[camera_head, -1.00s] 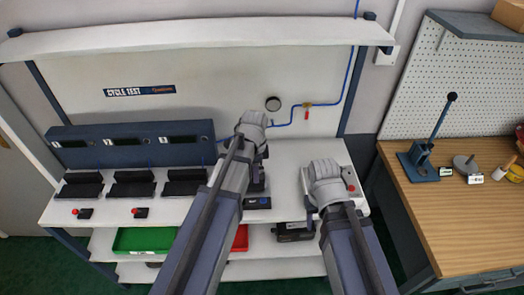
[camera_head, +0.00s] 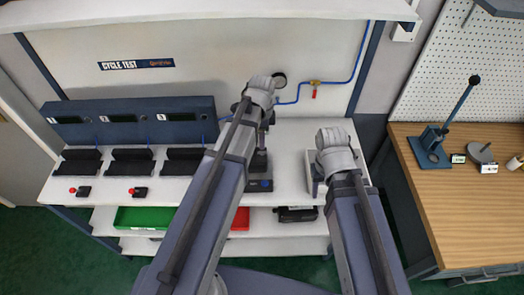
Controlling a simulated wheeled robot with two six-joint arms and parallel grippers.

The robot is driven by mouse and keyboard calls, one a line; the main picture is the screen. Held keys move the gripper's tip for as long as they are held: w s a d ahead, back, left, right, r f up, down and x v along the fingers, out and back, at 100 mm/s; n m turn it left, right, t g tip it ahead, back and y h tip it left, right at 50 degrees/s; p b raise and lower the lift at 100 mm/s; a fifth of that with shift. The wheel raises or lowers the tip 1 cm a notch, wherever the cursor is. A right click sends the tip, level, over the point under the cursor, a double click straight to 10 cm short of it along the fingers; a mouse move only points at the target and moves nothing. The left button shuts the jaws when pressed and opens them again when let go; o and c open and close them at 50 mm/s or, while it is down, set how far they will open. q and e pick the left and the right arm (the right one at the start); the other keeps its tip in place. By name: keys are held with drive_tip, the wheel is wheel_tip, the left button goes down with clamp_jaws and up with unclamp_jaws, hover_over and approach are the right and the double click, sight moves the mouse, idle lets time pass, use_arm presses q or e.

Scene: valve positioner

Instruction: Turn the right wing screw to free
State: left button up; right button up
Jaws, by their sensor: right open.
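A dark upright device (camera_head: 260,166) with a blue-fronted base stands on the white bench, partly hidden by my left arm. I cannot make out a wing screw on it. My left gripper (camera_head: 265,114) is at the top of this device, mostly hidden behind its own wrist; its jaws are not clear. My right gripper (camera_head: 316,187) is open, to the right of the device, in front of a pale box on the bench. Its fingers are mostly hidden by its wrist, and I see nothing held in it.
Three dark cradles (camera_head: 132,161) stand under a blue display panel (camera_head: 90,134) at the left. A green bin (camera_head: 146,217) and a red bin are on the shelf below. A wooden table (camera_head: 468,212) with a lever press stands right.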

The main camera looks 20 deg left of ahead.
sight(262, 151)
use_arm(q)
wheel_tip(262, 151, down, 6)
drive_tip(key=b, duration=0.4)
drive_tip(key=shift+r+b, duration=0.2)
drive_tip(key=shift+b, duration=0.15)
clamp_jaws()
